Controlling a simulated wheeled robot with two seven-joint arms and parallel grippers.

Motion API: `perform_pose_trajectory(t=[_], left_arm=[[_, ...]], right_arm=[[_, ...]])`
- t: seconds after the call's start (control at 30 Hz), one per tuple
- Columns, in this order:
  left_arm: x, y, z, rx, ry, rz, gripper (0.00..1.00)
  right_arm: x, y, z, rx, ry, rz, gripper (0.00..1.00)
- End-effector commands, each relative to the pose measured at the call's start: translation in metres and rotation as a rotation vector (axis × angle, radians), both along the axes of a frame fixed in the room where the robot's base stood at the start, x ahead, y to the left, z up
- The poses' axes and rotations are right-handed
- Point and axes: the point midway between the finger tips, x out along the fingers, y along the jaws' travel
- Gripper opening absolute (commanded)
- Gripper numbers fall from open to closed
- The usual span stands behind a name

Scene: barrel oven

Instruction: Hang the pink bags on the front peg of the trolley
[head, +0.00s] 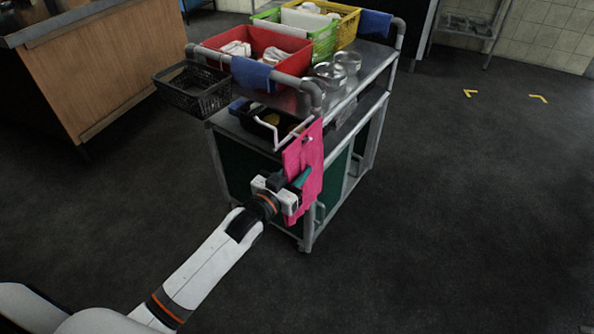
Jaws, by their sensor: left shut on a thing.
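The trolley (365,93) stands in the middle of the head view. A white bent peg (268,131) sticks out from its near end. A pink bag (307,157) hangs flat and upright at the near right corner, close to the peg. Whether its top is around the peg or only beside it I cannot tell. My left gripper (292,187) is at the bag's lower half, shut on it, with the fingers partly hidden by the bag's edge. Only one pink sheet shape shows clearly. My right gripper is not in view.
A red crate (285,41), a green crate (323,40) and a yellow crate (350,27) stand on the trolley top beside metal bowls (330,74). A black basket (193,91) hangs off its left end. A wooden counter (112,70) is at left. The floor on the right is clear.

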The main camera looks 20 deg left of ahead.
Motion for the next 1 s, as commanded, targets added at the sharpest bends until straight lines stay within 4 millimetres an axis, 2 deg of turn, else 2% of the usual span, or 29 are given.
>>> perform_pose_trajectory(t=[0.3,0.33,0.47,0.8,0.93,1.0], left_arm=[[0.0,0.0,0.001,0.0,-0.001,0.0,0.0],[0.0,0.0,0.001,0.0,-0.001,0.0,0.35],[0.0,0.0,0.0,0.0,-0.001,0.0,0.56],[-0.003,0.001,-0.001,0.0,0.002,0.0,0.57],[-0.017,0.004,-0.001,0.001,0.004,0.0,0.57],[-0.03,0.007,-0.001,0.001,0.005,-0.001,0.57]], right_arm=[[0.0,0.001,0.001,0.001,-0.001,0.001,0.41],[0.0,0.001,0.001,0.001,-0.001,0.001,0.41],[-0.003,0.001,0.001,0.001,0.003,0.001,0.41],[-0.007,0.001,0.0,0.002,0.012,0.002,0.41],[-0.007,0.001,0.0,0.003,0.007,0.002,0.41],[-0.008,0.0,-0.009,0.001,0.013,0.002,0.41]])
